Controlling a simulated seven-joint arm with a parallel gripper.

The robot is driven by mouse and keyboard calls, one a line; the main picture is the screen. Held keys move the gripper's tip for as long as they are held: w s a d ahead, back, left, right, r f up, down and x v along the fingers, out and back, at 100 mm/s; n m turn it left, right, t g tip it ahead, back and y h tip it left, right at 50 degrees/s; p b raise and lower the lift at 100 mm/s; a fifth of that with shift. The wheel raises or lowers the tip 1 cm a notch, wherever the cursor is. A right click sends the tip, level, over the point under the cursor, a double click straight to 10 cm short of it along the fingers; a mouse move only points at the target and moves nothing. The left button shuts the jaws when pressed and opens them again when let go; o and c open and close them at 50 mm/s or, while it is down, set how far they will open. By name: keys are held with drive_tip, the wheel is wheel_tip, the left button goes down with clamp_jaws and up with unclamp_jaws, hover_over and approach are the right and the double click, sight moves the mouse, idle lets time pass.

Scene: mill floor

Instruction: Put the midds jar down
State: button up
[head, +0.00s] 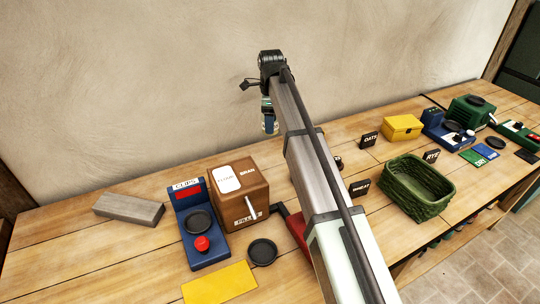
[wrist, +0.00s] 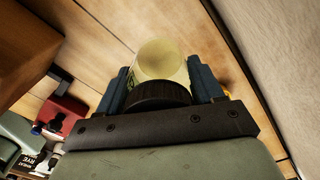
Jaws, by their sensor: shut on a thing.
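My gripper (head: 269,118) hangs high in front of the wall in the head view, up and right of the brown bran box. In the wrist view my gripper (wrist: 162,80) has its two blue fingers shut on a jar (wrist: 161,62). The jar has a dark ribbed lid and a pale yellow body. Only a sliver of its label shows, and I cannot read it. Wooden table planks lie beyond the jar. In the head view the jar is small and hard to tell from the fingers. I cannot tell its exact height above the table.
The brown bran box (head: 239,195) and blue clips device (head: 197,228) stand left of my arm. A grey block (head: 128,209), dark disc (head: 262,252) and yellow mat (head: 220,284) lie nearby. A green basket (head: 417,188) and yellow box (head: 402,128) are right. My arm hides the table's middle.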

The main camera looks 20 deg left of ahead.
drive_tip(key=n, duration=0.4)
drive_tip(key=shift+n, duration=0.3)
drive_tip(key=shift+f, duration=4.95)
drive_tip(key=shift+f, duration=0.1)
drive_tip(key=o, duration=1.3)
drive_tip(key=shift+c, duration=0.2)
wheel_tip(320, 180, up, 12)
drive_tip(key=shift+r, duration=0.1)
